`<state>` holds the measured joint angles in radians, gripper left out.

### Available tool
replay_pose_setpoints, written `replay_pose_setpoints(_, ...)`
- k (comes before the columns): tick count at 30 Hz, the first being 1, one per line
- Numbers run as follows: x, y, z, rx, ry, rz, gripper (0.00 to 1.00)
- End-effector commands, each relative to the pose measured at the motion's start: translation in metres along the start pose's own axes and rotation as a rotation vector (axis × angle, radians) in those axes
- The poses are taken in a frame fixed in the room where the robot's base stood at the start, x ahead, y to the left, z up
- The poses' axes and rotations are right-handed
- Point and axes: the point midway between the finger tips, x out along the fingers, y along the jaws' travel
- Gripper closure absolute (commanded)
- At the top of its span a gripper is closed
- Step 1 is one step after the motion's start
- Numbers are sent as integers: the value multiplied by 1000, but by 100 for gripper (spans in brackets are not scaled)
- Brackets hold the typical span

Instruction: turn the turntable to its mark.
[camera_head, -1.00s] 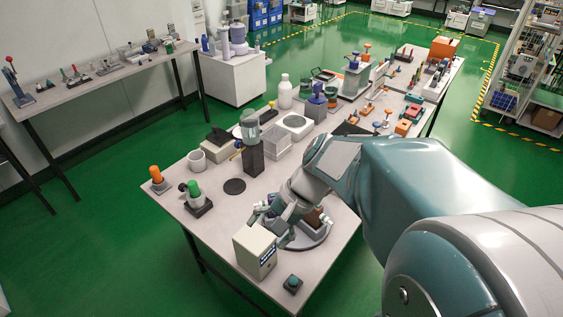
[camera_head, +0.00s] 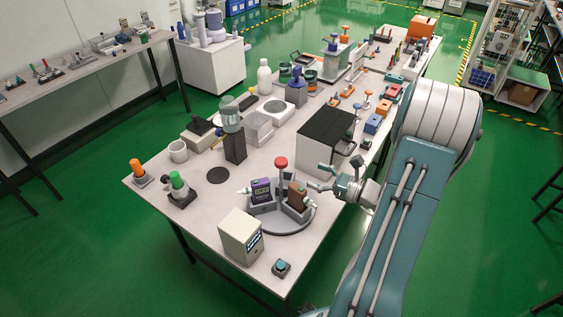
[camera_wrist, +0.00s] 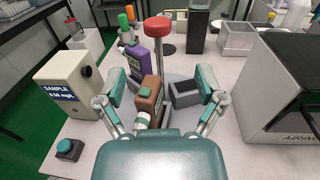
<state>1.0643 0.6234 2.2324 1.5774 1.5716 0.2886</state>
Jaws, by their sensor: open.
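The turntable (camera_head: 268,225) is a grey disc near the table's front. It carries grey holders, a purple tester (camera_head: 261,190), a brown tester (camera_head: 297,196) and a central post with a red knob (camera_head: 281,162). In the wrist view, the purple tester (camera_wrist: 137,66) stands left of the post, and the brown tester (camera_wrist: 148,97) shows nearer, between my fingers. A grey holder (camera_wrist: 185,93) on the right looks empty. My gripper (camera_head: 321,178) is open at the turntable's right side, pointing left. Its fingers (camera_wrist: 161,84) appear apart from the post. I cannot make out the mark.
A beige sample box (camera_head: 240,236) and a teal button (camera_head: 281,267) stand close in front of the turntable. A black-topped box (camera_head: 326,127) with a handle stands behind my gripper. A dark post (camera_head: 235,148) and green- and orange-topped items (camera_head: 178,185) stand left and behind.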

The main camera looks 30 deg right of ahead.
Motion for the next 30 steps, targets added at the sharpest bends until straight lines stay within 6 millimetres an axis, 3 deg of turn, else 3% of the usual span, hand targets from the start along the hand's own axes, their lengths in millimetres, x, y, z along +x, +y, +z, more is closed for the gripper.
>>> replay_pose_setpoints(16,91,2,0,-4,3,10,12)
replay_pose_setpoints(21,104,2,0,-3,2,8,12)
replay_pose_setpoints(29,105,2,0,-3,2,6,12)
replay_pose_setpoints(30,105,2,0,-3,2,6,21)
